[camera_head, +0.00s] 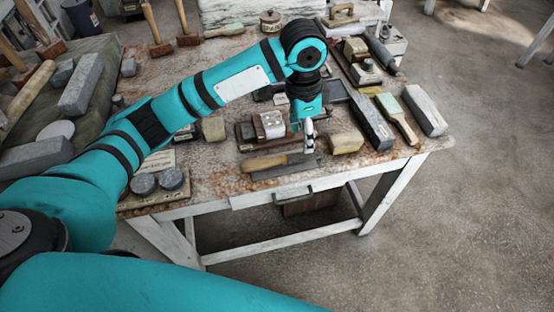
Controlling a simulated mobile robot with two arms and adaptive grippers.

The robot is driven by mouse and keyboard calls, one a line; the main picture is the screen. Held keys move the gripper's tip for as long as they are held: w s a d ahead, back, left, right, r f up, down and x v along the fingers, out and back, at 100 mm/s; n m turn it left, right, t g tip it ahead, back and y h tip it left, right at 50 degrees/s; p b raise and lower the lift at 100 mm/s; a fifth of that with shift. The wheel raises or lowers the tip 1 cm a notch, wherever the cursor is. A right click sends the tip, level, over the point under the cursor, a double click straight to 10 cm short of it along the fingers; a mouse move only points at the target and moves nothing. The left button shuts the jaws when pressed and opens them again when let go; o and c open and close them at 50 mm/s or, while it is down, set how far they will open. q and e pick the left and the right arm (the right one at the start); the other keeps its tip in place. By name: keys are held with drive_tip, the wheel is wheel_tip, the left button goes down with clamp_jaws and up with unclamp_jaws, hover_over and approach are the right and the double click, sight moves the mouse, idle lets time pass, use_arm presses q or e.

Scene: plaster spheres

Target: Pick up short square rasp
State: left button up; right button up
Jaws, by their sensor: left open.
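A tool with a pale wooden handle (263,163) lies near the front edge of the worktable (215,182). A dark flat piece runs right from the handle, partly behind my gripper; this looks like the short square rasp, though its shape is too small to be sure. My left gripper (308,148) points down from the teal arm, over the right end of this dark piece. It is open with nothing visibly held. I cannot tell whether its fingertips touch the tool. My right gripper is not in view.
A tan block (345,139) stands close right of the gripper. A wooden holder with a pale block (270,124) stands behind it. A long dark stone (372,123), a brush (398,118) and a grey block (425,110) lie at the right. Round dark weights (171,178) sit front left.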

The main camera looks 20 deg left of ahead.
use_arm(q)
drive_tip(key=w+a+r+y, duration=0.1)
drive_tip(key=w+a+r, duration=0.15)
drive_tip(key=r, duration=0.25)
drive_tip(key=p, duration=0.2)
hover_over(288, 157)
drive_tip(key=f, duration=1.2)
drive_tip(key=shift+w+d, duration=0.2)
drive_tip(key=shift+d, duration=0.15)
drive_tip(key=f, duration=0.1)
drive_tip(key=f+p, duration=0.1)
drive_tip(key=f, duration=0.2)
drive_tip(key=shift+s+a+f, duration=0.25)
drive_tip(key=shift+a+f, duration=0.05)
drive_tip(key=shift+a, duration=0.05)
drive_tip(key=shift+f, duration=0.4)
drive_tip(key=shift+c, duration=0.3)
clamp_jaws()
